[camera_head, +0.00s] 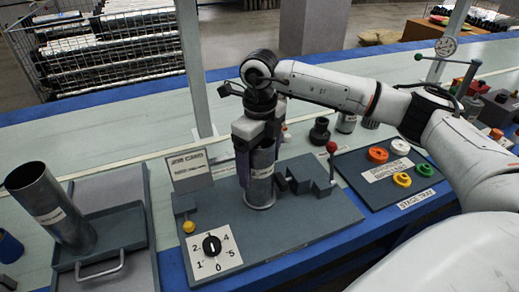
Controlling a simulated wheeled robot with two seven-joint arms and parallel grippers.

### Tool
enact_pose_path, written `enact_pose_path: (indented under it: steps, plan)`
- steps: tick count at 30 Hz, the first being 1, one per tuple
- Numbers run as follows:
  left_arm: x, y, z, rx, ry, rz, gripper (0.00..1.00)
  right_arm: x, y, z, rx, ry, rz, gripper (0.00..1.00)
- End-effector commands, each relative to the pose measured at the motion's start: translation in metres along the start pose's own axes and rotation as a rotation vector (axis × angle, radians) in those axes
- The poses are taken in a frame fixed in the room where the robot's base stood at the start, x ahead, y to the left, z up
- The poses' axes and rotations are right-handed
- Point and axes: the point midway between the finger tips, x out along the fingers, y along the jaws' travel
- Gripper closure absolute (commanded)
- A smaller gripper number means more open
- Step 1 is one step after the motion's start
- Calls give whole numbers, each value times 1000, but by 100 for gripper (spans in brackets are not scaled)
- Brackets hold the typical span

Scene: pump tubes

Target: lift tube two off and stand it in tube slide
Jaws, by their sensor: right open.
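A grey metal tube (262,180) with a white label stands upright on the dark fixture plate (310,228) in the middle. Its label is too small to read, so I cannot tell the tube's number. My right gripper (259,150) reaches down over it from above, its open fingers on either side of the tube's upper part; contact cannot be made out. A second, wider-looking metal tube (50,207), open at the top and labelled, leans in a dark tray (122,228) with a handle at the left. I cannot tell which part is the tube slide. My left gripper is out of view.
A numbered dial (213,246) and a job card (188,170) stand left of the upright tube. A stepped block (309,176) and red-knobbed lever (331,147) are right of it. The stage tray (385,172) holds coloured rings. The pale bench behind is mostly clear.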

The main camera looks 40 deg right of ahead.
Motion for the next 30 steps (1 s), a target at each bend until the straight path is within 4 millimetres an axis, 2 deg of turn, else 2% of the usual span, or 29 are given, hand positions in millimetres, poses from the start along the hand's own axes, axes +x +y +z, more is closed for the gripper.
enact_pose_path:
  steps: [6, 14, 24, 25, 30]
  plan:
    - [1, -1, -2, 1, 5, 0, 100, 13, 0, 0, 0, 0, -1, 19]
    - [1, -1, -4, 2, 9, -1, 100, 14, 0, 0, -1, -1, 0, 20]
    - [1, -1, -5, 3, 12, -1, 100, 13, 0, 0, -1, -1, 0, 77]
    - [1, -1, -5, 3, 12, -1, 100, 13, 0, 0, -1, -1, 0, 46]
    - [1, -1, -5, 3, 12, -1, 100, 13, 0, 0, -1, -1, 0, 73]
